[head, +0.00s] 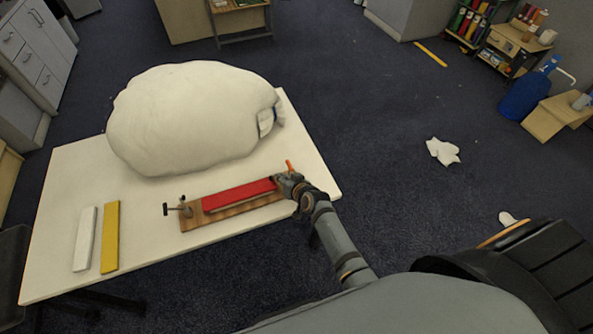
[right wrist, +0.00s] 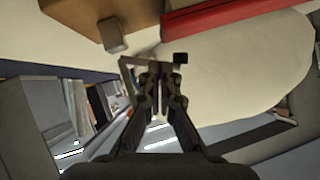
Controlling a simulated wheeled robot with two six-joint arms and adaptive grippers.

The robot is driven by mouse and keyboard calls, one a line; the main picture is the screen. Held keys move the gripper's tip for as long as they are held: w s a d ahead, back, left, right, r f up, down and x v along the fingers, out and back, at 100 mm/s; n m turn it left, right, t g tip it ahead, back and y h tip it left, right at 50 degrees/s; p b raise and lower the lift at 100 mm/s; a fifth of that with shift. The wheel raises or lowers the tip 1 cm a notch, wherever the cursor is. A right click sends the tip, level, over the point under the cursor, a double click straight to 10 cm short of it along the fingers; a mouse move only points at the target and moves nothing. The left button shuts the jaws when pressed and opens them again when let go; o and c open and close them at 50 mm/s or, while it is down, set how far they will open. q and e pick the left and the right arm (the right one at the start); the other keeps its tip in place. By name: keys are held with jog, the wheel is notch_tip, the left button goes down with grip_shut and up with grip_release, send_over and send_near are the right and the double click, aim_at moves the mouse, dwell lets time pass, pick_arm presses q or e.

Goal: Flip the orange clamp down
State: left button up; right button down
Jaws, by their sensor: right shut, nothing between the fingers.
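The orange clamp (head: 289,166) is at the right end of a wooden board (head: 232,213); its handle sticks up and tilts slightly. My right gripper (head: 286,179) is beside it and partly hides the clamp's base. In the right wrist view my right gripper (right wrist: 160,72) has its fingers together with nothing between them. A thin metal arm with a dark tip (right wrist: 180,58) shows by the fingertips; I cannot tell whether they touch. The orange handle does not show there. A red bar (head: 238,194) lies along the board. My left gripper is out of view.
A second, dark clamp (head: 184,209) is at the board's left end. A large white bundle (head: 190,115) fills the back of the table (head: 150,237). A white bar (head: 85,239) and a yellow bar (head: 110,237) lie at the left. The table's front middle is clear.

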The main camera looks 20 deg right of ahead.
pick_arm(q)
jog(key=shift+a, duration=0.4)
pick_arm(e)
jog(key=shift+a+f, duration=0.35)
jog(key=shift+f, duration=0.05)
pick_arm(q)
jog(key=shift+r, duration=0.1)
pick_arm(e)
jog(key=shift+r, duration=0.1)
dwell(0.4)
